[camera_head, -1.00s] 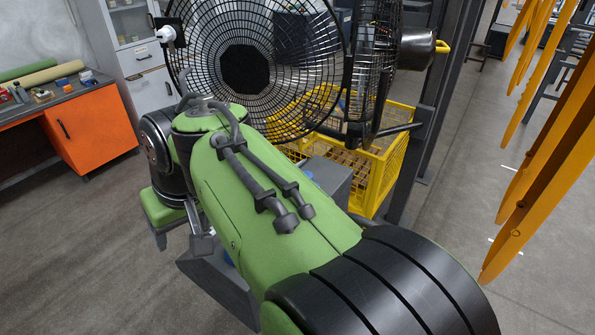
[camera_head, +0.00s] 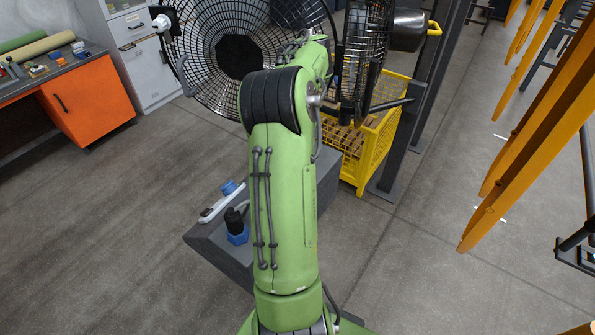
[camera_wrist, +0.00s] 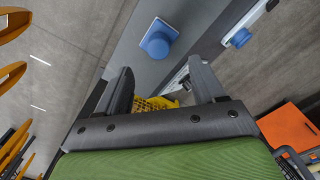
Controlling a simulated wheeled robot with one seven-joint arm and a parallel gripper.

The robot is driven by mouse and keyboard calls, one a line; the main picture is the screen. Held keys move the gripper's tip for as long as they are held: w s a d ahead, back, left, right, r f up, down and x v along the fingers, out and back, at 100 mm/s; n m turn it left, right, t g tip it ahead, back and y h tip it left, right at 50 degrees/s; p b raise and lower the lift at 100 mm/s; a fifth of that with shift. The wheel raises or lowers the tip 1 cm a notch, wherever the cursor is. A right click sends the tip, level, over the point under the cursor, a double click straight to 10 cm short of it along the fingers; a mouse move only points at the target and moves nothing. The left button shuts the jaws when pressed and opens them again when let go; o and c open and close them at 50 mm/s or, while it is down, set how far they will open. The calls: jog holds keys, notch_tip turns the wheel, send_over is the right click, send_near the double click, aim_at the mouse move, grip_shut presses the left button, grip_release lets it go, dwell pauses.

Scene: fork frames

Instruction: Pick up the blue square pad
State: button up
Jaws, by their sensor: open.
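In the wrist view, a blue square pad (camera_wrist: 158,38) with a rounded raised top lies on a dark grey surface (camera_wrist: 120,58), beyond my fingertips. My gripper (camera_wrist: 162,82) is open, with its two dark fingers apart and nothing held between them. In the head view, a blue piece (camera_head: 237,238) with a dark part at it lies on the grey block (camera_head: 210,245), left of my green arm; I cannot tell whether it is the same pad. My gripper is hidden in the head view behind my arm.
A second blue piece (camera_wrist: 238,38) sits beside a pale bar; a blue piece (camera_head: 229,187) also shows in the head view. A yellow crate (camera_head: 375,150), large fan (camera_head: 205,50) and dark post (camera_head: 410,130) stand beyond. The floor at left is clear.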

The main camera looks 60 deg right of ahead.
jog(key=f, duration=0.5)
jog(key=shift+d+f+b, duration=0.1)
jog(key=shift+d+b, duration=0.15)
jog(key=shift+b, duration=0.05)
notch_tip(320, 180, down, 4)
jog(key=shift+f, duration=0.1)
jog(key=shift+d+f, duration=0.1)
jog(key=shift+f, duration=0.3)
jog(key=shift+r, duration=0.1)
jog(key=c, duration=1.1)
jog(key=shift+c, duration=0.2)
notch_tip(320, 180, up, 10)
jog(key=shift+r+p, duration=0.1)
jog(key=shift+p, duration=0.75)
